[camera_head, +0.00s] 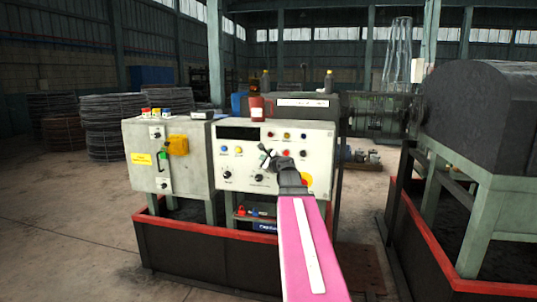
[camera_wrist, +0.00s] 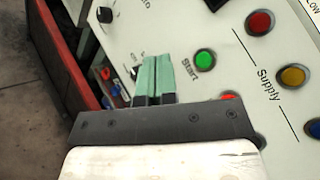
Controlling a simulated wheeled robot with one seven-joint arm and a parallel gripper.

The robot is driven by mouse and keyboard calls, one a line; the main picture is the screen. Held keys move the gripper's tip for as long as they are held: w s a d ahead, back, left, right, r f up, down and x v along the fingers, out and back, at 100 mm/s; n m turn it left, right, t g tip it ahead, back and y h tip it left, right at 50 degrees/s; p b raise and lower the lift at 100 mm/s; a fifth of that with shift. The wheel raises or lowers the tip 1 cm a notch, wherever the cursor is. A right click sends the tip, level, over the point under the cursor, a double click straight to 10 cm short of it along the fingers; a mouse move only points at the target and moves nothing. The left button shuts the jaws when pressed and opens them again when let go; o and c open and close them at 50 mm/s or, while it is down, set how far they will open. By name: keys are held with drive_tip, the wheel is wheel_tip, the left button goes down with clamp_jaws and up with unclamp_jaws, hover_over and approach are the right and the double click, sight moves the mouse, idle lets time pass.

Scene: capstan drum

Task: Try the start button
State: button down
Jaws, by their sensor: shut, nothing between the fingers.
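The start button is a round green button (camera_wrist: 204,60) with a dark ring, labelled "Start", on the pale control panel (camera_wrist: 238,78) in the wrist view. My gripper (camera_wrist: 155,62) has two green fingers pressed together, with nothing between them. Its tips appear just left of the green button and the "Start" label in the wrist view. I cannot tell whether the fingertips touch the panel. In the head view my gripper (camera_head: 266,155) reaches in front of the control panel (camera_head: 318,160), and my pink arm covers the lower right of it.
Red, yellow and blue buttons sit right of "Supply" in the wrist view, including a red one (camera_wrist: 260,23). A red-edged trough (camera_head: 200,225) runs below, and a dark machine (camera_head: 480,115) stands right.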

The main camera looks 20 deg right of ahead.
drive_tip(key=w+d, duration=0.5)
drive_tip(key=w, duration=0.2)
drive_tip(key=shift+w, duration=0.15)
idle(0.4)
idle(1.9)
drive_tip(key=shift+w+d, duration=0.15)
drive_tip(key=shift+w, duration=0.2)
drive_tip(key=shift+w+d, duration=0.25)
drive_tip(key=shift+w, duration=0.1)
idle(1.0)
drive_tip(key=shift+s, duration=0.1)
drive_tip(key=shift+s+a, duration=0.5)
drive_tip(key=shift+s, duration=0.1)
